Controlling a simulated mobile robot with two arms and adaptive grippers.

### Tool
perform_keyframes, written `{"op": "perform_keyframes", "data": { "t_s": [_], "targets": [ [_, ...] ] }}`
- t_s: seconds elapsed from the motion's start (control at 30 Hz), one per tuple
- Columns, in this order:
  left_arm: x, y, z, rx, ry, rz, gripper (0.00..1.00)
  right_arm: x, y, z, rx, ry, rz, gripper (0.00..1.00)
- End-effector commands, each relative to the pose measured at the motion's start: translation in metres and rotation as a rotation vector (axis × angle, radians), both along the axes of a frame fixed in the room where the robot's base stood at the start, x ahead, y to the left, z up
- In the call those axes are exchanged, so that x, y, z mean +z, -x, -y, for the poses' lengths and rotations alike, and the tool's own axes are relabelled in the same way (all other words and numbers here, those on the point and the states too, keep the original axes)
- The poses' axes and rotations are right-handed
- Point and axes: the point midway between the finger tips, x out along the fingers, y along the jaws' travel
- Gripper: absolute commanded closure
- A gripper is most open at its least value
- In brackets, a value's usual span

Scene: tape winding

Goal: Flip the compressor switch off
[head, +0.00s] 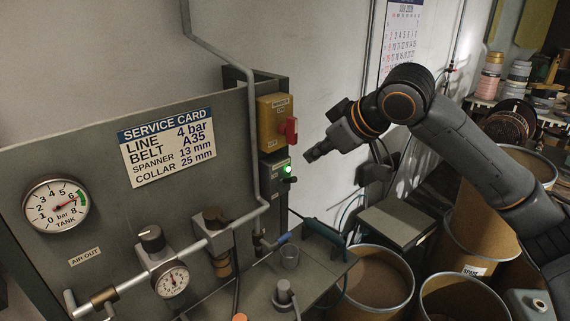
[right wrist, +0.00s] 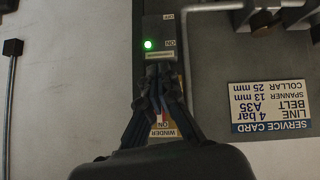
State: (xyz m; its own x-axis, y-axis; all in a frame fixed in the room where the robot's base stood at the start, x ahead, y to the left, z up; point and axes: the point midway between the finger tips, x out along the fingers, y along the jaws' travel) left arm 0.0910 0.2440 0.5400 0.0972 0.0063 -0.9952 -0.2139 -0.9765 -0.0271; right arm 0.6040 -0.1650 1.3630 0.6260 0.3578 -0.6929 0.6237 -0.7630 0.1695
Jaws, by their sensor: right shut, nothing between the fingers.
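The compressor switch is a small dark box (head: 275,172) on the grey panel's right edge, with a lit green lamp (head: 288,169). It also shows upside down at the top of the right wrist view (right wrist: 160,35), with ON and OFF marks and the green lamp lit. A small dark lever seems to stick out below the lamp in the head view. My right gripper (head: 309,157) is shut and empty, to the right of the box and apart from it in the head view. In the right wrist view its fingertips (right wrist: 159,70) overlap the box's label edge. My left gripper is not in view.
A yellow winder switch (head: 272,122) with a red knob (head: 288,130) sits directly above. A grey pipe (head: 252,110) runs beside both boxes. A service card (head: 166,146) and gauges (head: 55,205) are on the panel. Drums (head: 380,282) and a shelf stand at the right.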

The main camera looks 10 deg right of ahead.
Motion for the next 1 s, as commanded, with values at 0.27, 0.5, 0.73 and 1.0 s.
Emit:
{"op": "perform_keyframes", "data": {
  "t_s": [0.27, 0.5, 0.73, 1.0],
  "targets": [
    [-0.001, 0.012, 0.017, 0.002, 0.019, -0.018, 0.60, 0.000, -0.001, 0.000, -0.001, -0.001, 0.000, 1.00],
    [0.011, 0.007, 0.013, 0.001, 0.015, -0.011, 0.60, -0.015, -0.015, -0.010, 0.001, -0.001, -0.003, 1.00],
    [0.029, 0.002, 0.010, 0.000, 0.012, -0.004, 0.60, -0.043, -0.042, -0.025, 0.000, -0.001, -0.004, 1.00],
    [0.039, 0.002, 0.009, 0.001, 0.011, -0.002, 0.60, -0.066, -0.061, -0.035, 0.000, -0.002, 0.000, 1.00]
  ]
}}
